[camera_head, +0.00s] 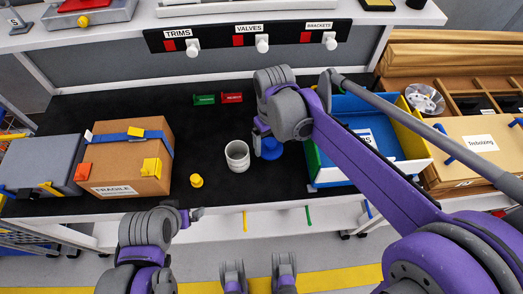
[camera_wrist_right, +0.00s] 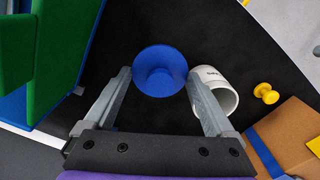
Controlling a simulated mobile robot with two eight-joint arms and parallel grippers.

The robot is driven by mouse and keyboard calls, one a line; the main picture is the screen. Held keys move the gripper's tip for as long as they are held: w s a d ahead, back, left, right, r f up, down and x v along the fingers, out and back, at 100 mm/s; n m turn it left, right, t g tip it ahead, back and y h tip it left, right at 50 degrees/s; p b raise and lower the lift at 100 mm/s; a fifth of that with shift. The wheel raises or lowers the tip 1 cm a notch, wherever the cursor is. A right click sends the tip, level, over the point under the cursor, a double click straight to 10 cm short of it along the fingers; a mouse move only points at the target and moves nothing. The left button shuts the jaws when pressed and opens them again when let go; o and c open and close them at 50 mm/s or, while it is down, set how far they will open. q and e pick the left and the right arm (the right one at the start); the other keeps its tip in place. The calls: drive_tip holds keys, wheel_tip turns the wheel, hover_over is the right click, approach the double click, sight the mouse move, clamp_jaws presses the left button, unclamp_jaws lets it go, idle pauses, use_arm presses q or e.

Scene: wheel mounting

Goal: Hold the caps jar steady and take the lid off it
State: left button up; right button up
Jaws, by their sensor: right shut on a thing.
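The white jar (camera_head: 237,157) stands upright on the black mat with its top open. In the right wrist view the jar (camera_wrist_right: 226,98) shows beside the right finger, its label only partly readable. My right gripper (camera_wrist_right: 160,88) is shut on a blue lid (camera_wrist_right: 160,70), a round disc with a raised middle. In the head view the lid (camera_head: 271,149) is just right of the jar, apart from it; its height above the mat is unclear. My left gripper (camera_head: 191,214) is at the table's front edge, away from the jar; its fingers are too small to read.
A yellow knob-shaped piece (camera_head: 196,181) lies left of the jar. A cardboard box marked FRAGILE (camera_head: 126,170) stands further left. A blue, green and yellow bin (camera_head: 405,136) is close on the right. Small green (camera_head: 204,99) and red (camera_head: 232,97) blocks lie behind.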

sight(270, 152)
drive_tip(key=shift+f+b, duration=0.3)
drive_tip(key=shift+f, duration=2.55)
drive_tip(key=shift+f, duration=0.2)
drive_tip(key=o, duration=1.2)
drive_tip(key=shift+o, duration=0.2)
drive_tip(key=shift+r, duration=0.1)
drive_tip(key=shift+r, duration=0.25)
wheel_tip(270, 152, up, 12)
drive_tip(key=shift+f+p, duration=0.15)
drive_tip(key=shift+p, duration=0.65)
